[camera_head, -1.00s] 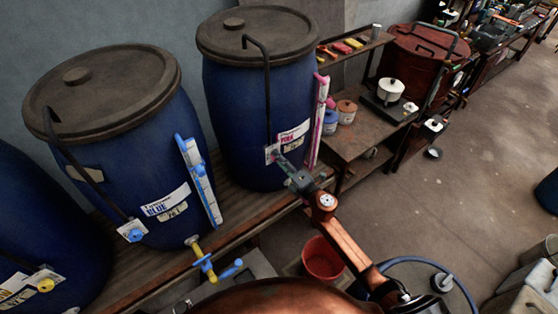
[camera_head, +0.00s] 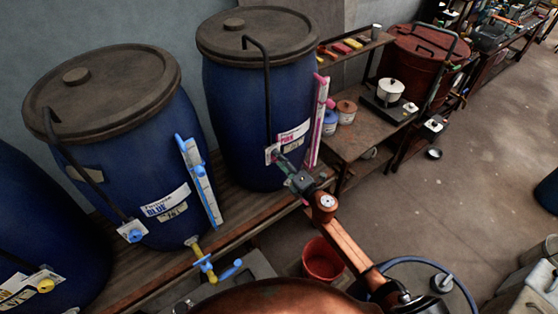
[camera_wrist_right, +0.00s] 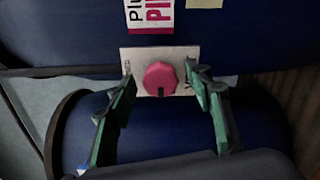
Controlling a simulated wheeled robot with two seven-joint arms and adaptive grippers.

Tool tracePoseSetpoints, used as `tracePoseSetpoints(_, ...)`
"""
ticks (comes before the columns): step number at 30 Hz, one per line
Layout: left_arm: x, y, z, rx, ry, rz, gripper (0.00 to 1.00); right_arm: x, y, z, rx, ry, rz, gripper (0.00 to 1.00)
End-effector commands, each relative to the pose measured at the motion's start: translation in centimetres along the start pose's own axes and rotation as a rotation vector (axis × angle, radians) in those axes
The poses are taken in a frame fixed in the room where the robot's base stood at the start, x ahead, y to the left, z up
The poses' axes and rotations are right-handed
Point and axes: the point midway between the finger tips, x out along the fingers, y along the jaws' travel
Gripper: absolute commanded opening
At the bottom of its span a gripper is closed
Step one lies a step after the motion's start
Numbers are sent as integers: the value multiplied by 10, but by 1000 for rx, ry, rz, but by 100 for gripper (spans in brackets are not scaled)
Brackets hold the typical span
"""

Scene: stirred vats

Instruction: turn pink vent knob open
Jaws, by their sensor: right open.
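The pink vent knob (camera_wrist_right: 161,78) is an angular knob with a dark mark at its lower edge, on a pale plate (camera_wrist_right: 130,60). In the right wrist view it sits between the two green fingers of my right gripper (camera_wrist_right: 160,86), which is open. The fingertips reach to either side of the knob, with a gap on the left; on the right the gap is small. In the head view my right gripper (camera_head: 285,166) reaches the front of the pink-labelled blue vat (camera_head: 230,110) and hides the knob there. My left gripper does not show.
The blue-labelled vat (camera_head: 140,140) stands to the left, with a blue knob (camera_head: 133,232) and a yellow-and-blue tap (camera_head: 206,265). A pink-edged gauge (camera_head: 318,120) rises just right of the pink vat's label. A red bucket (camera_head: 322,260) stands on the floor below my arm.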

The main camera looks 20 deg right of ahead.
Motion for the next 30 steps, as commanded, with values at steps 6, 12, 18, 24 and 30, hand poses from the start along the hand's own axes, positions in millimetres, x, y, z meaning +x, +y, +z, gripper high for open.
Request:
tracePoseSetpoints(6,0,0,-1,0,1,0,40,-32,-2,0,0,0,-4,47)
tracePoseSetpoints(12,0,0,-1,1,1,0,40,-75,-2,0,1,0,-3,47)
tracePoseSetpoints(18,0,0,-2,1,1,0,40,-106,-1,0,0,-1,-3,47)
tracePoseSetpoints(24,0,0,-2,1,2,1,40,-118,0,0,0,1,-1,47)
tracePoseSetpoints(30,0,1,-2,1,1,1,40,-119,-1,0,0,1,-1,47)
